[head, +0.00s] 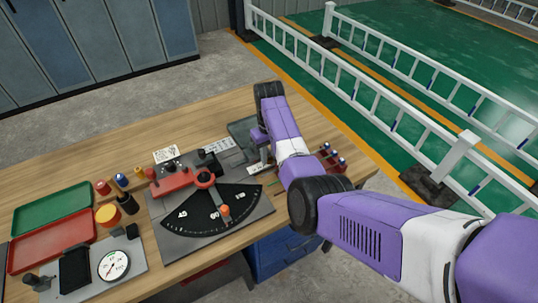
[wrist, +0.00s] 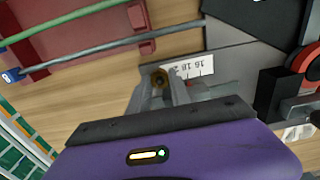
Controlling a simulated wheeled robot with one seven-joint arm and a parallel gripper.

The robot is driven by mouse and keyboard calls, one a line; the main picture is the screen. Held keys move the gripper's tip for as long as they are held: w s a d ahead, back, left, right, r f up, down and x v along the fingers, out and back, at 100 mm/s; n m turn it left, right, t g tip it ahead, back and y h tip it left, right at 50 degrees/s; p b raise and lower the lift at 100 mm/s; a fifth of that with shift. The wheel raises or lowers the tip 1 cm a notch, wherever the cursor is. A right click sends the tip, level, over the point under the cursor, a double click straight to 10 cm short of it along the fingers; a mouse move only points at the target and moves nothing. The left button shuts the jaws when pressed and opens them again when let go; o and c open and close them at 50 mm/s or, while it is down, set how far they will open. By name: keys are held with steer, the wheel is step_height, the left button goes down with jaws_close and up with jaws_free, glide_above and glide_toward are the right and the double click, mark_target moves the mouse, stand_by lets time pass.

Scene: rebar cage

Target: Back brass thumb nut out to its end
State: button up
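The brass thumb nut (wrist: 160,76) is a small brown-gold piece between the tips of my gripper (wrist: 161,82) in the wrist view. The two grey fingers stand on either side of it, and it nearly fills the gap. I cannot tell whether both fingers touch it. A white scale strip (wrist: 187,70) with printed numbers lies just right of the fingertips, on a grey plate. In the head view my gripper (head: 263,160) points down at the back right of the bench fixtures; the nut cannot be made out there.
A red rack (wrist: 95,30) with a green rod (wrist: 65,20) and a grey rod (wrist: 100,51) lies left of the fingers. A black dial plate (head: 210,212) with red levers stands left of my gripper. Green (head: 52,208) and red trays (head: 50,242) are at far left.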

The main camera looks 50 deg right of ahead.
steer(key=shift+r+n, duration=0.1)
steer(key=shift+n, duration=0.2)
jaws_close()
steer(key=n+p, duration=0.1)
steer(key=n, duration=0.2)
steer(key=shift+n+p, duration=0.35)
steer(key=shift+n, duration=1.65)
steer(key=shift+w, duration=0.1)
steer(key=o, duration=1)
jaws_free()
steer(key=shift+c, duration=0.2)
